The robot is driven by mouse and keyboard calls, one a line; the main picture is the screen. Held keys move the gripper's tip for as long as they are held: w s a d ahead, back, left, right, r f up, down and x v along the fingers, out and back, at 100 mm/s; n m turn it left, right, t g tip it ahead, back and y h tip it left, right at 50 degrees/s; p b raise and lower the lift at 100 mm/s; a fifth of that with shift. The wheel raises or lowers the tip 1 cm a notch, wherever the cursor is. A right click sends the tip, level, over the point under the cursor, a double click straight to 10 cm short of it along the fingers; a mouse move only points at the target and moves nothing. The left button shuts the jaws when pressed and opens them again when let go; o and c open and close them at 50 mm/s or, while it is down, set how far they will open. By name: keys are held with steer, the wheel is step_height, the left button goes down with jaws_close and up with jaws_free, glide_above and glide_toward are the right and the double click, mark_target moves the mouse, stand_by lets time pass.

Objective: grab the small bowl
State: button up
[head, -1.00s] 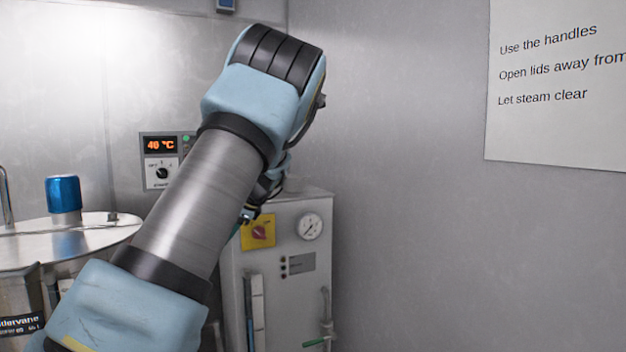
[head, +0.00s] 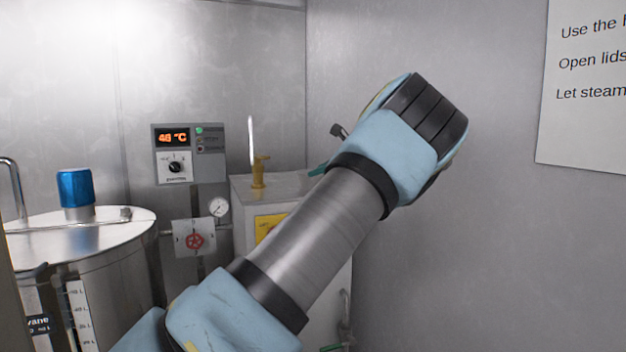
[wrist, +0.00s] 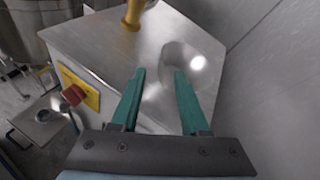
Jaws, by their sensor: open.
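The small bowl (wrist: 192,58) appears as a round, shiny metal shape on the flat top of the metal cabinet (wrist: 95,45) in the wrist view. My gripper (wrist: 159,76) is open, with its two teal fingers pointing toward the bowl. The right fingertip overlaps the bowl in the picture, and the left fingertip is left of it. I cannot tell whether they touch. In the head view my arm covers part of the cabinet top (head: 285,183), and the bowl does not show there.
A brass fitting (head: 260,170) rises from the cabinet top, left of my arm. A large steel tank (head: 110,265) with a blue knob (head: 75,188) stands at left. A control panel (head: 188,153) is on the back wall. A plain wall (head: 500,260) borders the right side.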

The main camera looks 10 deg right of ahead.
steer(key=p+x, duration=0.3)
steer(key=x, duration=0.5)
steer(key=shift+a, duration=0.1)
steer(key=shift+w+a+f, duration=0.15)
steer(key=shift+w+f, duration=0.15)
steer(key=shift+w, duration=0.15)
jaws_close()
